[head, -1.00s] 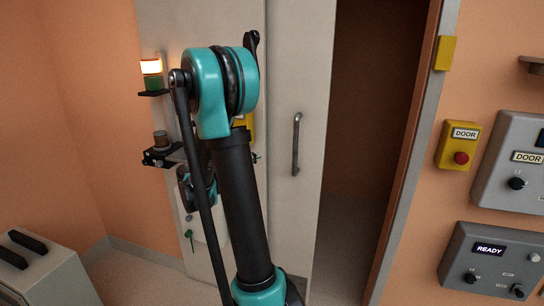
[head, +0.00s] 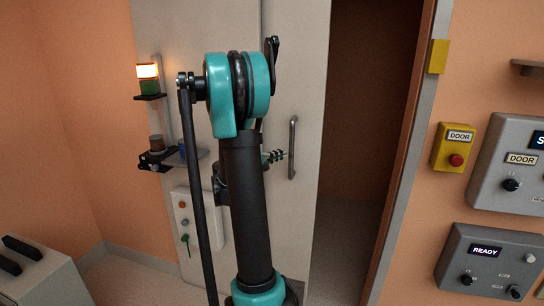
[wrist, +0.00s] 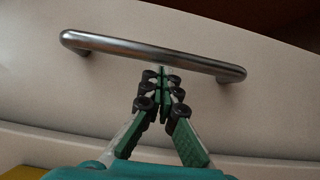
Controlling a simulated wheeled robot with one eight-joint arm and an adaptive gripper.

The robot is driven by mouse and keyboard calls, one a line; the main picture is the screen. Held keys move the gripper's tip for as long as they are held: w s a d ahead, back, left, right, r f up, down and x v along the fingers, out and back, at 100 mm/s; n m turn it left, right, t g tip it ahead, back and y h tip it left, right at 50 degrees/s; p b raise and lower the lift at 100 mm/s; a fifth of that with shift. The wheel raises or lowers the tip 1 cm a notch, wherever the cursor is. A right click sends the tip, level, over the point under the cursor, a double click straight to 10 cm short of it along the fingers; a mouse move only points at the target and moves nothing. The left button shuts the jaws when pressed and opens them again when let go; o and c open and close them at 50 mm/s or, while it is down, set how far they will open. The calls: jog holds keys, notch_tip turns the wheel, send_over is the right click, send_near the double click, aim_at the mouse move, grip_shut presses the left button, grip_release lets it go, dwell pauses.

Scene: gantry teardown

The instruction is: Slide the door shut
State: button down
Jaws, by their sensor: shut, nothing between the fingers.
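The sliding door (head: 305,65) is a pale panel standing partly open, with a dark doorway (head: 368,100) to its right. Its upright grey metal bar handle (head: 293,148) sits near the panel's right edge. My gripper (head: 281,154) is just left of the handle, partly hidden behind my arm. In the wrist view the handle (wrist: 150,52) crosses the picture on the pale door face (wrist: 200,22). My gripper's green and black fingers (wrist: 165,72) are together and empty, their tips at the middle of the bar. I cannot tell whether they touch it.
A yellow DOOR box (head: 454,147) with a red button and grey control panels (head: 490,262) are on the right wall. A signal lamp (head: 148,78) glows at left above a small bracket (head: 157,158). A grey cabinet (head: 40,275) stands at lower left.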

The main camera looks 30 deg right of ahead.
jog(key=shift+s+d, duration=0.1)
jog(key=shift+d, duration=0.05)
jog(key=s+d, duration=2)
jog(key=s, duration=0.4)
jog(key=shift+d, duration=0.25)
jog(key=shift+w, duration=0.1)
jog(key=w+a, duration=0.1)
jog(key=a, duration=1.2)
jog(key=shift+a, duration=0.15)
